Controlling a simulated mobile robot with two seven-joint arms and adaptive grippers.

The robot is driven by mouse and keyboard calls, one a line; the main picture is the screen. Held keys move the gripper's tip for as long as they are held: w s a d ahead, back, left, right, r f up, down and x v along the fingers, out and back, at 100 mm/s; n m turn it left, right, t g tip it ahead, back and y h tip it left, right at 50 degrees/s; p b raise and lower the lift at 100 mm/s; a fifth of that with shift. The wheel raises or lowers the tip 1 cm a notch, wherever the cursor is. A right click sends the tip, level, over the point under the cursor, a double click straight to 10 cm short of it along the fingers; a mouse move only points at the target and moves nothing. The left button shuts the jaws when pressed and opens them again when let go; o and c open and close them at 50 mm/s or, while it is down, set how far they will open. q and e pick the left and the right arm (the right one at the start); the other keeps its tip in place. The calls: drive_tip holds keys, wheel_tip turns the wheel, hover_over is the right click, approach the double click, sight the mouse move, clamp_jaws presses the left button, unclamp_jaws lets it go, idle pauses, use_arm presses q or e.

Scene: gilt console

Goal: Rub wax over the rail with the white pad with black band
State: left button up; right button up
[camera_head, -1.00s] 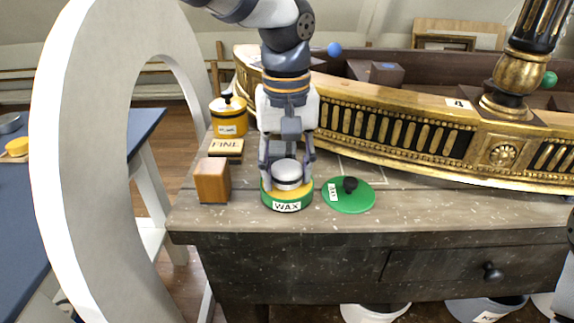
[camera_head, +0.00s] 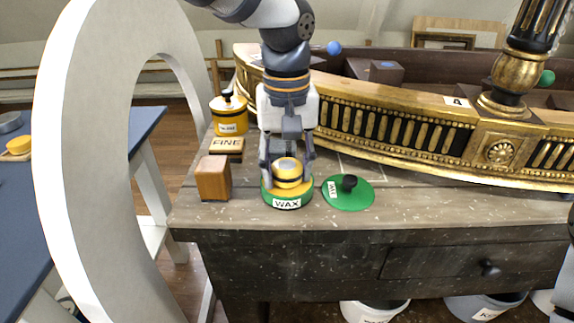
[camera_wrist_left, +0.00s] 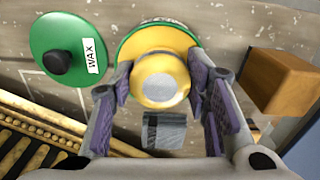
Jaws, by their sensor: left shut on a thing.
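My left gripper (camera_head: 287,176) is shut on the pad (camera_head: 288,168), which sits in the open wax tin or just over it. The pad's body now looks yellow, with a dark band and a pale top. In the left wrist view the pad (camera_wrist_left: 160,80) is yellow with a grey-white centre, between the two fingers. The green tin (camera_head: 288,201) is labelled WAX, with yellow wax inside; the pad hides its middle. The gilt rail (camera_head: 400,133) with dark slots curves behind, away from the gripper. My right gripper is not in view.
The tin's green lid (camera_head: 358,194) lies on the bench just right. A wooden block (camera_head: 213,178), a block marked FINE (camera_head: 227,146) and a yellow pot (camera_head: 229,117) stand left. A gilt leg (camera_head: 517,75) rises at the right. The bench front right of the lid is clear.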

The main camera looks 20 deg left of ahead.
use_arm(q)
drive_tip(key=shift+f, duration=0.1)
idle(0.4)
drive_tip(key=shift+r, duration=3.6)
